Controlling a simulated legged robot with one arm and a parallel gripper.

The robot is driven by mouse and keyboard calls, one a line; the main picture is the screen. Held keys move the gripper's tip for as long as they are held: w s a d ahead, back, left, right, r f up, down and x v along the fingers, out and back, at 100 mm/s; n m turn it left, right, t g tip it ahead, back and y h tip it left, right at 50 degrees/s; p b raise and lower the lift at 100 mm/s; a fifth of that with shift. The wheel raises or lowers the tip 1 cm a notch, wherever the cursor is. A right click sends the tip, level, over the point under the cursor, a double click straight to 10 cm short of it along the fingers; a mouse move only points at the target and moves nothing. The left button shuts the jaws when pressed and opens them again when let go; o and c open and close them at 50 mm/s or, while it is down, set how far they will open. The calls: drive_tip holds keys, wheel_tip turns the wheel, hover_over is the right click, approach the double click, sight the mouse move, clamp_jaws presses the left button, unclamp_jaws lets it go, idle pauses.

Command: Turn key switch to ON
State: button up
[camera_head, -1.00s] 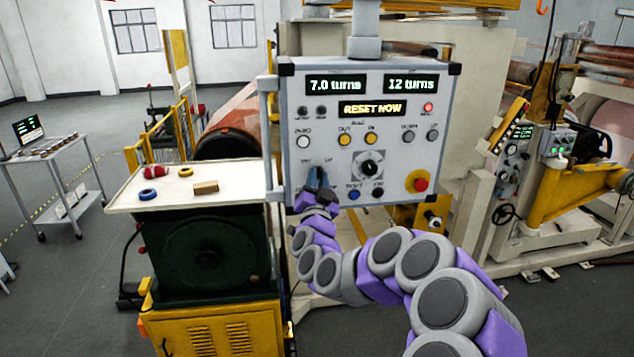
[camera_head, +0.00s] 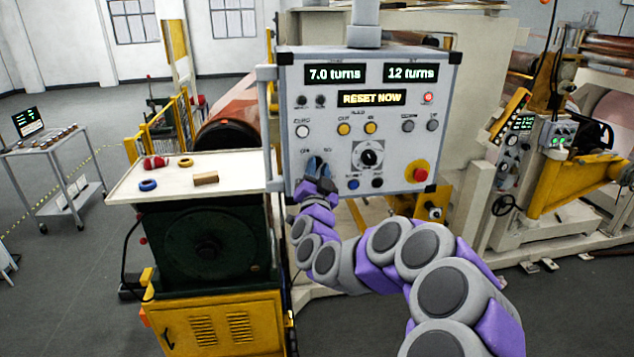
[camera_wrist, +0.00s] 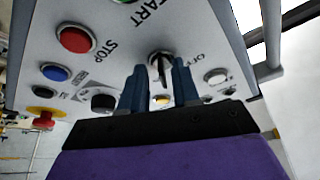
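The control panel (camera_head: 300,75) is a grey box with lit displays reading 7.0 turns, 12 turns and RESET NOW. The key switch (camera_wrist: 162,60) sits at its lower left, below the OFF and ON labels; my gripper hides it in the head view. In the wrist view it is a round metal lock with a thin dark key, near the OFF label. My gripper (camera_head: 317,166) is at the panel face. In the wrist view, the two blue fingers of my gripper (camera_wrist: 160,80) straddle the key, with gaps showing beside it. Contact cannot be told.
A red STOP button (camera_wrist: 75,39) and a blue button (camera_wrist: 56,72) are near the fingers. A red emergency knob (camera_head: 420,174) is at the panel's lower right. A white-topped bench (camera_head: 235,170) with small parts stands left of the panel.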

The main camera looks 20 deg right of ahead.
drive_tip(key=b+v, duration=1.7)
idle(0.5)
drive_tip(key=shift+s+f, duration=0.1)
idle(0.4)
